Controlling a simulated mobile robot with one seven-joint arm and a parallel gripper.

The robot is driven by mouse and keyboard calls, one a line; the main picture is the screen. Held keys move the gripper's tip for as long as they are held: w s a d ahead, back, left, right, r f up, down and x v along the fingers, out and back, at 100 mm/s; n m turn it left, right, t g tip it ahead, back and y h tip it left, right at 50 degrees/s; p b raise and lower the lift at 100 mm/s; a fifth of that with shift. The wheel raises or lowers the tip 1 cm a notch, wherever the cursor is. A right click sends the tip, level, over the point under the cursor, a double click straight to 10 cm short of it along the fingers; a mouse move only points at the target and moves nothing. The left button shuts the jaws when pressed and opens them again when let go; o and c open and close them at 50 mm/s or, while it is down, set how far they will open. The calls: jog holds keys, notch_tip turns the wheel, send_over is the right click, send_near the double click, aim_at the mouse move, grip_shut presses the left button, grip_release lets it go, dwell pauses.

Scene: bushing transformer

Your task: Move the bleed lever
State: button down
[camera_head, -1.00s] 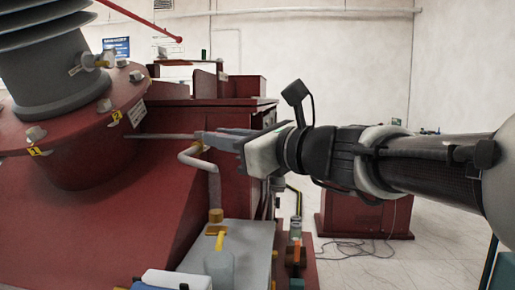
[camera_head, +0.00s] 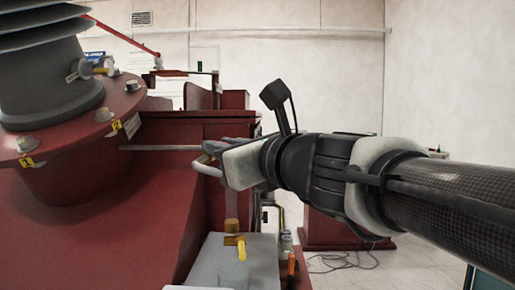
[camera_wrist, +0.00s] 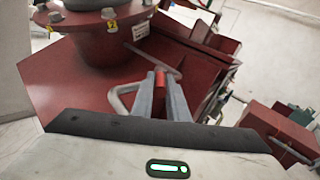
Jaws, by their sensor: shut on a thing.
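My gripper (camera_wrist: 160,100) points at the red transformer body, its long grey fingers shut on a small red piece (camera_wrist: 159,78) that looks like the bleed lever's handle. In the head view my gripper (camera_head: 207,148) is beside a thin grey rod (camera_head: 160,148) and a bent grey pipe (camera_head: 203,168). The lever is hidden there by the fingers and wrist. The bent pipe (camera_wrist: 117,100) also shows just left of the fingers in the wrist view.
The red transformer body (camera_head: 110,245) with its grey ribbed bushing (camera_head: 45,70) fills the left. A red cabinet (camera_head: 330,230) stands behind my arm; open floor is at right.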

dwell(0.4)
jog(key=c, duration=1.7)
grip_release()
jog(key=shift+c, duration=0.2)
jog(key=p+v, duration=0.2)
jog(key=v, duration=1.5)
jog(key=shift+s+p, duration=0.2)
jog(key=shift+p, duration=0.15)
jog(key=shift+d, duration=0.1)
jog(key=shift+c, duration=0.4)
